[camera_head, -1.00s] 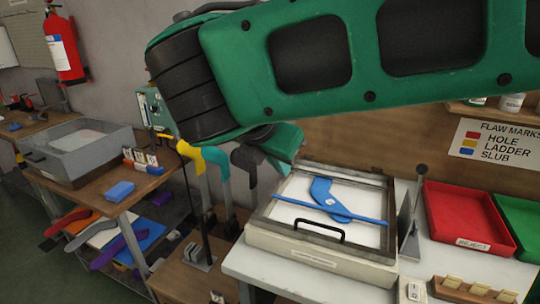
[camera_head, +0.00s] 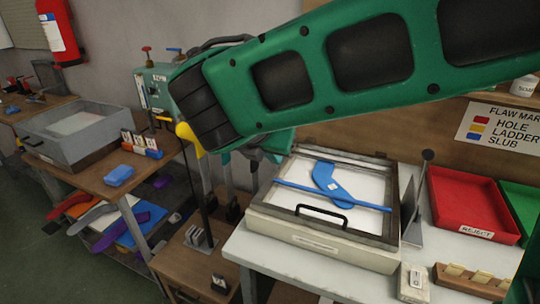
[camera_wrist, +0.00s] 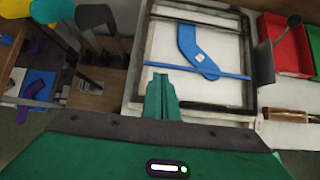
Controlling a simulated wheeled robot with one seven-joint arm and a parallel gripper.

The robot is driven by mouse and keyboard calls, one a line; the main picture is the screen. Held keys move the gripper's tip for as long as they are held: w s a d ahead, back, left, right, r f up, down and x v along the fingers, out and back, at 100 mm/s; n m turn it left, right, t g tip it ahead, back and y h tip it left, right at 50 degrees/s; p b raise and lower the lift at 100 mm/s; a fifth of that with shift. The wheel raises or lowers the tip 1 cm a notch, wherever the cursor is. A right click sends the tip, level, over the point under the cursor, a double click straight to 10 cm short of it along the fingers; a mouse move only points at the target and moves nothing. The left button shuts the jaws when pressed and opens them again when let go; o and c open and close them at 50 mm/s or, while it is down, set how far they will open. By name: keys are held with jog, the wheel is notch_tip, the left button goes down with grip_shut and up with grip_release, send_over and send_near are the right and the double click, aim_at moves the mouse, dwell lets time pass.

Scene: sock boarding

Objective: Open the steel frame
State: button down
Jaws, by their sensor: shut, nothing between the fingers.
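The steel frame (camera_head: 384,223) is a dark rectangular frame with a black handle (camera_head: 321,218) on its near side. It lies flat on a pale box on the white bench. Inside it, a blue sock-shaped form (camera_head: 327,179) lies on a white panel, with a thin blue bar (camera_head: 355,200) across. The frame also shows in the wrist view (camera_wrist: 248,92). My gripper (camera_wrist: 162,82) is shut and empty, its green fingers pointing at the frame's near left part. In the head view my arm mostly hides the gripper. I cannot tell whether the fingertips touch the frame.
An upright dark plate (camera_head: 414,205) stands just right of the frame. Red (camera_head: 465,232) and green (camera_head: 520,212) trays are further right. A wooden rack (camera_head: 470,282) sits at the front right. Coloured sock forms (camera_wrist: 62,18) stand to the left. A grey box (camera_head: 45,123) is on the left table.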

jog(key=shift+w+d+r, duration=0.15)
jog(key=shift+w+r, duration=0.15)
jog(key=shift+r, duration=0.3)
jog(key=shift+w+d+r, duration=0.1)
jog(key=shift+w+r, duration=0.15)
jog(key=shift+r, duration=0.35)
jog(key=shift+f, duration=0.1)
dwell(0.8)
